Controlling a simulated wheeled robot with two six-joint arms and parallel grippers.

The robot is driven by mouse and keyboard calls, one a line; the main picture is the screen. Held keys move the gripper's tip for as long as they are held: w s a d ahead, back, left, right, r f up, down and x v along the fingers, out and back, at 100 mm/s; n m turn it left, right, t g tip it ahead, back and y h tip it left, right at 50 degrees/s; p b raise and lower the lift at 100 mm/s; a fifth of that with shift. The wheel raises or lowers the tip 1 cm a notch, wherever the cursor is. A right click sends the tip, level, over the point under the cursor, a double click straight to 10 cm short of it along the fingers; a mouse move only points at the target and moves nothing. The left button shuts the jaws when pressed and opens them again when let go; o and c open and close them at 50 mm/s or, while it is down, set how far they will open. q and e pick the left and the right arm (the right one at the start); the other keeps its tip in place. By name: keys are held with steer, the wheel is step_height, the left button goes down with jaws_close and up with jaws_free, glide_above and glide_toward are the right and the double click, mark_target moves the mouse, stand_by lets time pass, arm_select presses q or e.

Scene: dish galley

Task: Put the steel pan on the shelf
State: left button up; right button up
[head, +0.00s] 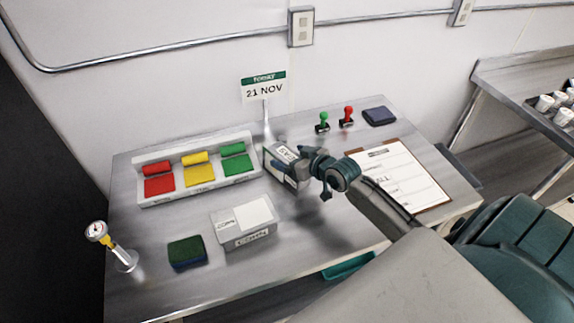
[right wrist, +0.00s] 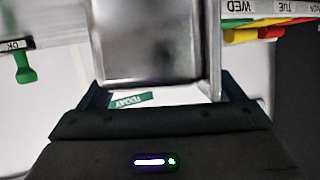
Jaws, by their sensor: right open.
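A steel pan (head: 286,168) with a white, lettered top stands on the steel table (head: 310,245), right of the colored blocks. My right gripper (head: 304,160) is at its right side, partly covering it. In the right wrist view a steel body (right wrist: 150,45), which looks like this pan, fills the space between the fingers of my open right gripper (right wrist: 163,90). I cannot tell whether the fingers touch it. A second box-shaped container (head: 245,222), with a white top and lettered front, stands nearer on the table. My left gripper is not in view. No shelf is clearly identifiable.
A tray (head: 142,195) of red, yellow and green pieces lies at left. A date sign (head: 264,88) stands behind the pan. A sponge (head: 186,252), gauge (head: 97,232), stamps (head: 347,118) and clipboard (head: 405,178) surround it. Another steel surface (head: 510,72) holds cups at right.

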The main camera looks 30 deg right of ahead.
steer(key=shift+c, duration=0.5)
steer(key=c, duration=1.8)
steer(key=shift+r, duration=0.1)
jaws_close()
steer(key=shift+d+r+b, duration=0.1)
steer(key=shift+r+b, duration=0.25)
steer(key=shift+r, duration=0.25)
step_height(320, 180, up, 2)
steer(key=shift+r+b, duration=0.15)
steer(key=shift+b, duration=0.4)
steer(key=s+d+r+p, duration=0.1)
steer(key=s+d+p, duration=0.9)
steer(key=s+d, duration=0.1)
steer(key=shift+s+r, duration=0.25)
